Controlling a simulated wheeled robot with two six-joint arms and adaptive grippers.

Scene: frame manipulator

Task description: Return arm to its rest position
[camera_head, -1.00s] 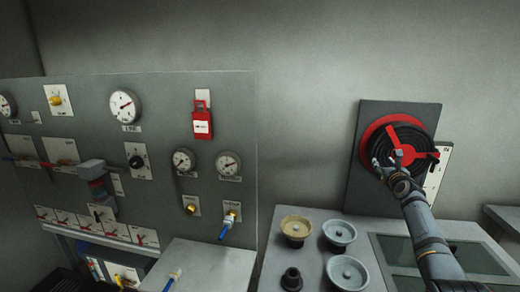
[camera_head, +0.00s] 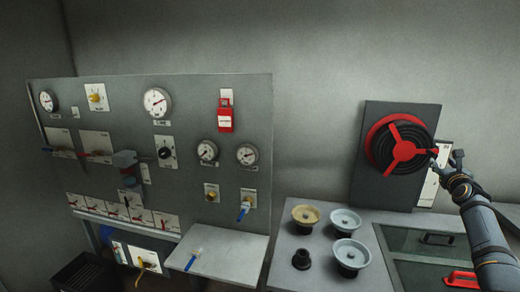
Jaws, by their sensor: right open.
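My right arm (camera_head: 483,235) comes in from the lower right edge. My right gripper (camera_head: 452,164) is open, with nothing seen between its fingers. It is at the right edge of the dark board (camera_head: 370,186), beside the round black dial (camera_head: 383,147) with its red three-spoked handle (camera_head: 403,151). A small red tip lies close to the fingers; I cannot tell whether they touch it. My left gripper is not in view.
A grey panel (camera_head: 75,120) with gauges, valves and a red lock (camera_head: 226,118) stands at the left. Several round knobs (camera_head: 347,220) stand on the grey counter below the dial. A lidded bay with a red handle (camera_head: 462,280) is at the lower right. Bare wall lies above.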

